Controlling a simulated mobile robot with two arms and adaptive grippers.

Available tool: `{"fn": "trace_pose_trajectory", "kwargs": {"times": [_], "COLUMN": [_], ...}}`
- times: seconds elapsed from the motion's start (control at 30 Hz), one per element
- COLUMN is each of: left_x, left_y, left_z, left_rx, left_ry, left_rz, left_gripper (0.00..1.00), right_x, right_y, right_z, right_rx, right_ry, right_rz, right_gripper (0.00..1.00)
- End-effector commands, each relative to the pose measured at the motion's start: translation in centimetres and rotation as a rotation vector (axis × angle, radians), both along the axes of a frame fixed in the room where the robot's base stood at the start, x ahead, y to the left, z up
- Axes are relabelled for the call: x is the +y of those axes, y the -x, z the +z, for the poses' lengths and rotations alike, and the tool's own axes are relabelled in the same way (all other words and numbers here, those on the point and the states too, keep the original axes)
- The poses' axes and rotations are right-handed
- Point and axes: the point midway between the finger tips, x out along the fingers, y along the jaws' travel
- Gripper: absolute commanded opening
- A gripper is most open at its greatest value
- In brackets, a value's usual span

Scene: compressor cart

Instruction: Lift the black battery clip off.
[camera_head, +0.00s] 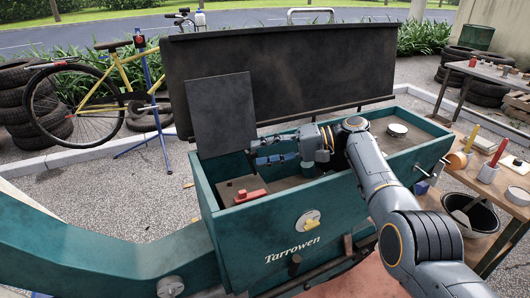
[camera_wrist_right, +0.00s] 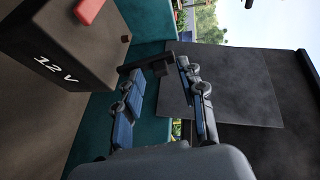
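The black battery clip (camera_wrist_right: 160,67) is between the fingertips of my right gripper (camera_wrist_right: 158,72) in the right wrist view, with a finger against each side. It is apart from the battery (camera_wrist_right: 75,45), a dark box marked 12 V. A small bare terminal stub (camera_wrist_right: 125,39) shows on the battery top, and a red clip (camera_wrist_right: 88,11) sits there too. In the head view my right gripper (camera_head: 272,159) is above the green cart box, behind the battery (camera_head: 238,185) and its red clip (camera_head: 250,196). I cannot make out the black clip there. My left gripper is out of view.
The green box's front wall (camera_head: 300,203) and raised dark lid (camera_head: 280,75) surround the work area. A dark flat panel (camera_head: 220,112) stands behind my gripper. A round tin (camera_head: 397,130) lies in the box at right. A cluttered wooden bench (camera_head: 500,205) stands farther right.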

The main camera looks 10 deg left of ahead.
Motion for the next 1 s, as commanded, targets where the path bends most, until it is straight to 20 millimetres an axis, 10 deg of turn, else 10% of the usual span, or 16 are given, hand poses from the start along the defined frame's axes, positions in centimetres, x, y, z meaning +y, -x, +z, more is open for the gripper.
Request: {"fn": "trace_pose_trajectory", "kwargs": {"times": [1.0], "left_x": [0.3], "left_y": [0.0], "left_z": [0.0], "left_rx": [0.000], "left_ry": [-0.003], "left_rz": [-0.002], "left_gripper": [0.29], "right_x": [-7.2], "right_y": [-1.4], "right_z": [1.7], "right_rx": [0.000], "right_ry": [0.000], "right_rz": [0.000], "right_gripper": [0.40]}}
